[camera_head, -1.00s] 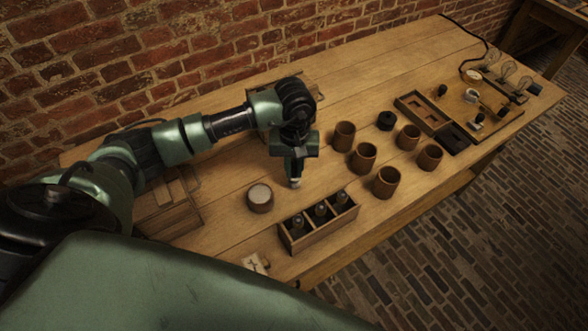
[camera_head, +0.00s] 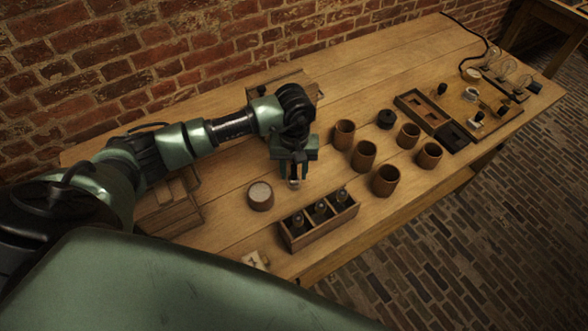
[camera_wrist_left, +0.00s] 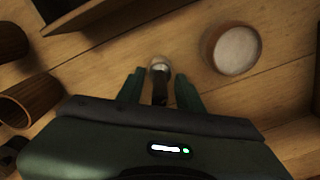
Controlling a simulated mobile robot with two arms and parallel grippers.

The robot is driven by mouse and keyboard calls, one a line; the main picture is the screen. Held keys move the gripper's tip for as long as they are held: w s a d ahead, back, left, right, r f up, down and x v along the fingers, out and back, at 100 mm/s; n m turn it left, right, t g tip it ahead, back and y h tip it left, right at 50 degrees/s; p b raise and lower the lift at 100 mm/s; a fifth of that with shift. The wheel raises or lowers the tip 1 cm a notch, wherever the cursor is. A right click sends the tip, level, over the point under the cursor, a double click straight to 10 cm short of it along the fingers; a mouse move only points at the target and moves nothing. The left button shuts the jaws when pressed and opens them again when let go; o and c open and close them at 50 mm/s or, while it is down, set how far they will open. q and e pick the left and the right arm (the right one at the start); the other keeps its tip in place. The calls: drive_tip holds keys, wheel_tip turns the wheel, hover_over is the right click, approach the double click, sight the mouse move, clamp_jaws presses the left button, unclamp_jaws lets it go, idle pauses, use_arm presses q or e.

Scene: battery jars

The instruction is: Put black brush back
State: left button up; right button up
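My left gripper (camera_head: 293,170) points down over the middle of the table, left of the brown cups. Its two fingers also show in the left wrist view (camera_wrist_left: 160,92), spread apart. Between them is a thin dark thing with a pale round end, likely the black brush (camera_wrist_left: 160,72); gaps show on both sides of it. Its pale end also shows below the fingers in the head view (camera_head: 294,184). Whether it touches the table I cannot tell. My right gripper is not in view.
A round pale-topped pot (camera_head: 260,196) stands close by, left of the gripper. A three-compartment wooden box (camera_head: 322,232) with dark bottles is in front. Several brown cups (camera_head: 386,181) stand to the right. A wooden tray (camera_head: 422,110) lies farther right. A brick wall runs behind.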

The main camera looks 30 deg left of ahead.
use_arm(q)
wheel_tip(320, 180, up, 11)
drive_tip(key=b, duration=0.3)
drive_tip(key=shift+f+b, duration=0.1)
drive_tip(key=shift+b, duration=0.2)
drive_tip(key=shift+r, duration=0.65)
